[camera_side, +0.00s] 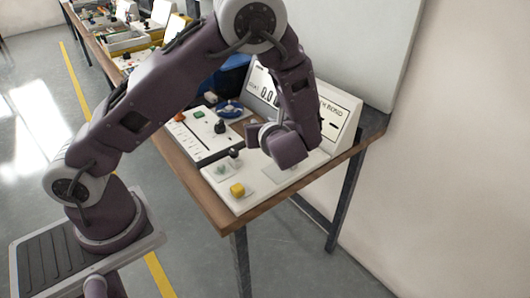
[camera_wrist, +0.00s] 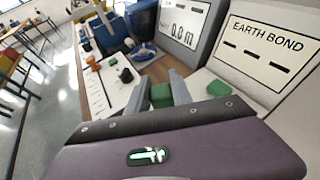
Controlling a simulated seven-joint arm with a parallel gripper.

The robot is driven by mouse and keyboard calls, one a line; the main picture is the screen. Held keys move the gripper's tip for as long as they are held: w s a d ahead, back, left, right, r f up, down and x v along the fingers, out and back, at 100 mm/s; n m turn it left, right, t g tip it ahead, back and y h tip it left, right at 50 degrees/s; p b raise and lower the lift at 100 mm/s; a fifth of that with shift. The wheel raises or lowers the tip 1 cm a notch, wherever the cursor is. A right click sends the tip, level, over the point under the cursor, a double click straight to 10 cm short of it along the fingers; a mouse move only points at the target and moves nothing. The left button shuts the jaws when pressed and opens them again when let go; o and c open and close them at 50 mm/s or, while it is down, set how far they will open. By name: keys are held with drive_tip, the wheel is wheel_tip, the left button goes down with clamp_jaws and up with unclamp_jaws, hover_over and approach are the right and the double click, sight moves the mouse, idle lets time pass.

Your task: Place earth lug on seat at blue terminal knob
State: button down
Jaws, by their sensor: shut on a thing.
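My gripper (camera_side: 270,142) is over the white panel on the bench in the side view. In the wrist view its two grey fingers (camera_wrist: 163,92) are closed about a green block (camera_wrist: 161,96), which I take to be the held piece. I cannot tell whether it is the earth lug; any metal end is hidden. A blue round part (camera_side: 230,109) with a dark middle lies behind the gripper, and also shows in the wrist view (camera_wrist: 142,51). I cannot tell whether it is the blue terminal knob. No seat is clearly visible.
Another green piece (camera_wrist: 218,88) lies right of the fingers. The EARTH BOND display (camera_wrist: 265,47) rises behind. A white board (camera_side: 199,143) with several knobs stands left.

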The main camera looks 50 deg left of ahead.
drive_tip(key=s+d+r+m+t+h, duration=0.1)
drive_tip(key=s+d+m+t, duration=0.1)
drive_tip(key=d, duration=0.4)
drive_tip(key=m+t+h, duration=0.1)
drive_tip(key=m+h, duration=0.1)
hover_over(259, 154)
wheel_tip(259, 154, down, 2)
wheel_tip(259, 154, down, 9)
drive_tip(key=shift+f, duration=0.15)
drive_tip(key=shift+f, duration=0.15)
drive_tip(key=c, duration=1.1)
unclamp_jaws()
drive_tip(key=shift+c, duration=0.2)
